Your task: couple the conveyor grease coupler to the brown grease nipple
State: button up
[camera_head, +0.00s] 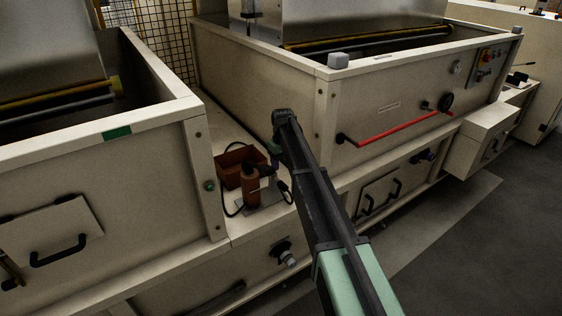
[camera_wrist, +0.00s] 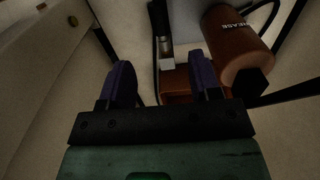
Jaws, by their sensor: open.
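My gripper (camera_wrist: 161,62) is open in the wrist view, its two dark purple fingers apart with nothing held between them. A dark cylindrical fitting with a metallic collar, which looks like the grease coupler (camera_wrist: 160,28), lies just beyond the fingertips, between them in the picture. In the head view my arm reaches down to the ledge between the two hoppers, and my fingertips are hard to make out there. A small brownish spot (camera_wrist: 42,6) shows on the pale panel at the wrist view's upper left. I cannot tell whether it is the brown nipple.
A brown canister (camera_wrist: 236,45) marked with grease lettering stands right of the fingers; it also shows in the head view (camera_head: 251,188). A rust-brown open box (camera_head: 229,177) and a black hose (camera_head: 226,200) are beside it. Hopper walls (camera_head: 160,87) bound the narrow ledge.

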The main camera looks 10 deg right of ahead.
aim_at(283, 184)
notch_tip(283, 184, down, 11)
jog(key=b, duration=1)
jog(key=shift+r, duration=0.2)
grip_shut()
jog(key=shift+s, duration=0.1)
jog(key=shift+s+d, duration=0.1)
jog(key=shift+s+d, duration=0.2)
jog(key=shift+s, duration=0.35)
jog(key=shift+s+d, duration=0.2)
jog(key=shift+s, duration=0.3)
jog(key=shift+s+d, duration=0.15)
jog(key=shift+s, duration=0.1)
jog(key=shift+s+d, duration=0.2)
jog(key=shift+s, duration=0.3)
